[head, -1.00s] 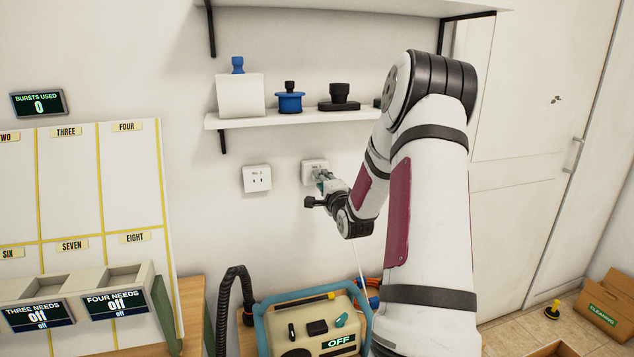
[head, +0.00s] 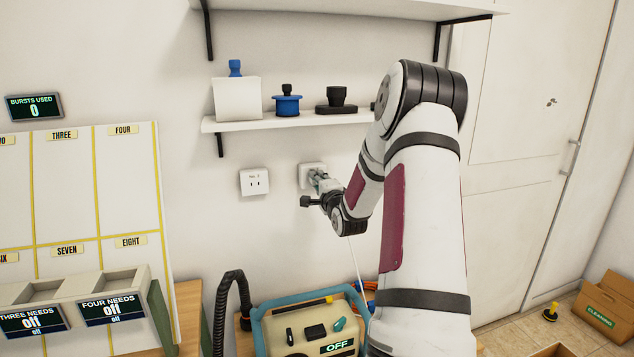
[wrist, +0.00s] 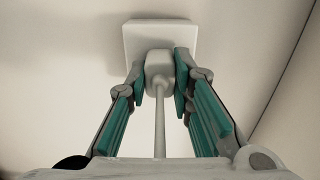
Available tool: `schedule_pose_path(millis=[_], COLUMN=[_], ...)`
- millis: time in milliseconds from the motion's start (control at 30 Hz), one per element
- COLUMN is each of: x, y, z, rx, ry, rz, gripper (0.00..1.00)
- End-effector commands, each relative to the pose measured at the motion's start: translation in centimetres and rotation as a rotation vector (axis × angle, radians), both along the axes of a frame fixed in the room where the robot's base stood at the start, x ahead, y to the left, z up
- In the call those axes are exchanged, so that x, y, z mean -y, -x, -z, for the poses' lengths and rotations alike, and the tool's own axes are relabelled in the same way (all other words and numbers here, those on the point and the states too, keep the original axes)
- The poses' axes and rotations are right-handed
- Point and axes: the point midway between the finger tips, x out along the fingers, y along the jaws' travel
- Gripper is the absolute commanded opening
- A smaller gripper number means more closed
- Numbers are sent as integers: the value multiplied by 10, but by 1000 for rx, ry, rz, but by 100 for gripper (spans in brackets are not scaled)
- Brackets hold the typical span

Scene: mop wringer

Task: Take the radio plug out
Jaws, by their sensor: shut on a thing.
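The radio plug (wrist: 159,66) is a pale block with a pale cord (wrist: 159,125) running down from it toward my wrist. My gripper (wrist: 160,82) is shut on the plug, with one teal-lined finger at each side. Behind the plug is a white wall socket (wrist: 160,34). I cannot tell whether the plug's pins are still inside the socket. In the head view my gripper (head: 319,180) is at the right-hand socket (head: 310,170) and hides the plug there. The cord (head: 358,262) hangs down behind my arm.
An empty socket (head: 254,182) is to the left. A shelf (head: 240,123) with a white box and dark and blue fittings is above. A beige machine with a blue frame (head: 262,325) and an OFF display stands below, beside a black hose (head: 238,285).

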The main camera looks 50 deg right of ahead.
Motion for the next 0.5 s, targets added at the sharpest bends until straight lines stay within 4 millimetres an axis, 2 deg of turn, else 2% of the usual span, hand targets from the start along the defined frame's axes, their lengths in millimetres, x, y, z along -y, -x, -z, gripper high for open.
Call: schedule_pose_path(millis=[500], x=[-8], y=[14], z=[0], rx=[-1], ry=[-2], rz=[0], gripper=[0])
